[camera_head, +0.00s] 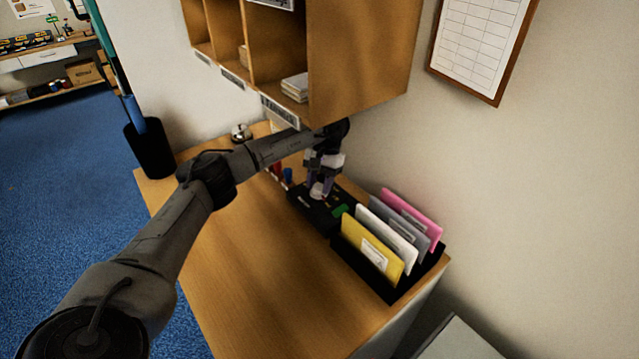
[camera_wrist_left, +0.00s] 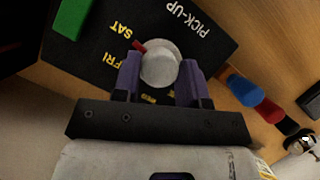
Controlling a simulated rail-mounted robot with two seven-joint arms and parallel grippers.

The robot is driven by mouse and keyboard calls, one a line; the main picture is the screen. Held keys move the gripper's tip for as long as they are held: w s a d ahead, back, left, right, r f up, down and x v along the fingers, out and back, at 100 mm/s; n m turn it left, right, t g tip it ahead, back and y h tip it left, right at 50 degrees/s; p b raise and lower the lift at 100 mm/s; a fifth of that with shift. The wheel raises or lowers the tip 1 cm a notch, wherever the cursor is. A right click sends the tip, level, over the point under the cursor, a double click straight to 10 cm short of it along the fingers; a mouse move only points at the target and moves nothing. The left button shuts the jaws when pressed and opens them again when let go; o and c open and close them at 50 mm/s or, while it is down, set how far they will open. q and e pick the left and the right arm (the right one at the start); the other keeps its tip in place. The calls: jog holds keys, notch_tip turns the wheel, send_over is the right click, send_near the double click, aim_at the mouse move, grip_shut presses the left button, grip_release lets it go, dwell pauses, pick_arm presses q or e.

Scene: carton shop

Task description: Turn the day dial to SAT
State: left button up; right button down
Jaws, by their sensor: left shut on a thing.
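The day dial is a round pale knob (camera_wrist_left: 160,66) with a red pointer (camera_wrist_left: 139,46) on a black board (camera_wrist_left: 215,50) lettered PICK-UP. In the left wrist view the pointer aims up and left, toward the yellow SAT label (camera_wrist_left: 122,29). The FRI label (camera_wrist_left: 103,62) lies lower left; other lettering is partly hidden by my fingers. My left gripper (camera_wrist_left: 160,82) is shut on the knob, one purple finger on each side. In the head view, my left gripper (camera_head: 321,188) reaches down onto the board (camera_head: 312,211) on the desk. My right gripper is not in view.
A black rack (camera_head: 370,272) with yellow, white, grey and pink folders stands right of the board. Wooden cubbyholes (camera_head: 365,50) hang above. Blue and red cylinders (camera_wrist_left: 243,90) stand beside the board. A bell (camera_head: 241,132) sits farther back. The desk's front (camera_head: 250,265) is clear.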

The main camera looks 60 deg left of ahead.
pick_arm(q)
jog(key=shift+f, duration=0.1)
dwell(0.3)
jog(key=o, duration=0.7)
jog(key=shift+o, duration=1.1)
jog(key=p+v, duration=0.3)
jog(key=v, duration=0.4)
jog(key=shift+r, duration=0.25)
jog(key=shift+w, duration=0.1)
